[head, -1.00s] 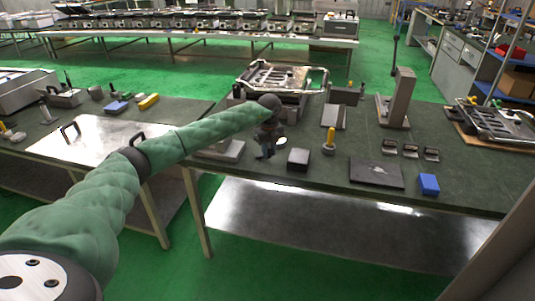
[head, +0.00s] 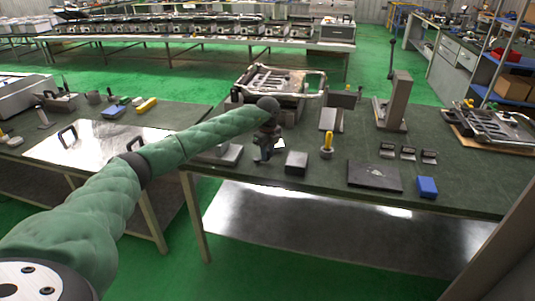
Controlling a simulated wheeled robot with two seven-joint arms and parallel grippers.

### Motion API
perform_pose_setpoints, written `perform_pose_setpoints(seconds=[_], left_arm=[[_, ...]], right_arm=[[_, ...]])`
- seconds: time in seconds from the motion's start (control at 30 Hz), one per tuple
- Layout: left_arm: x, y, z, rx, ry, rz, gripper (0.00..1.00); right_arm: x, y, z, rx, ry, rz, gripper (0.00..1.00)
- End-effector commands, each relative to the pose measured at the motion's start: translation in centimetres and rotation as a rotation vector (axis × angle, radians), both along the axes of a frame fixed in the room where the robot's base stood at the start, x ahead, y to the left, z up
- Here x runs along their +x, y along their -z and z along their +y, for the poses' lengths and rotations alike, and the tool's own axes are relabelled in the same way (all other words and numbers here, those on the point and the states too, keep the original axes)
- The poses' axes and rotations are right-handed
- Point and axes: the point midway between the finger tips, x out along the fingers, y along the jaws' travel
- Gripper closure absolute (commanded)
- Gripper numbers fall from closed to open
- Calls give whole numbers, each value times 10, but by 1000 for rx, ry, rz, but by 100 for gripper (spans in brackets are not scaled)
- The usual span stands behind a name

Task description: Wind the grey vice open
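My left arm reaches in from the left, and its gripper (head: 264,154) hangs over the front part of the middle table. The fingers are small and dark, and I cannot tell whether they are open or shut. A low grey metal piece (head: 226,155) sits just left of the gripper, partly hidden by the arm. A grey block with a small side handle (head: 342,98) stands at the back of the table, right of the gripper. A similar grey device with an upright handle (head: 62,101) is on the left table. Which one is the vice is unclear. My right gripper is out of view.
A dark block (head: 296,163) and a yellow-handled tool (head: 327,145) stand right of the gripper. Further right are a dark plate (head: 374,176), a blue block (head: 427,187) and a tall grey column (head: 399,100). A large metal frame (head: 272,82) is behind.

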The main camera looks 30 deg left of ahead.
Motion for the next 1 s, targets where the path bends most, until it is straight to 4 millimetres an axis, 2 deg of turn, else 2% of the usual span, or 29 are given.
perform_pose_setpoints(seconds=[0.03, 0.1, 0.47, 0.9, 1.0], left_arm=[[1, -3, 1, 0, -1, -4, 66], [1, -2, 1, 0, -1, -3, 56], [1, -6, 0, 0, 0, -1, 56], [1, -66, 1, -1, 1, -2, 56], [1, -74, 0, -1, 1, -1, 56]], right_arm=[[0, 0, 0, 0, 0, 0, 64], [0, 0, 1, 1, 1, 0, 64], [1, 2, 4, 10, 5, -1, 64], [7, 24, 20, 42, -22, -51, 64], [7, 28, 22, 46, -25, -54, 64]])
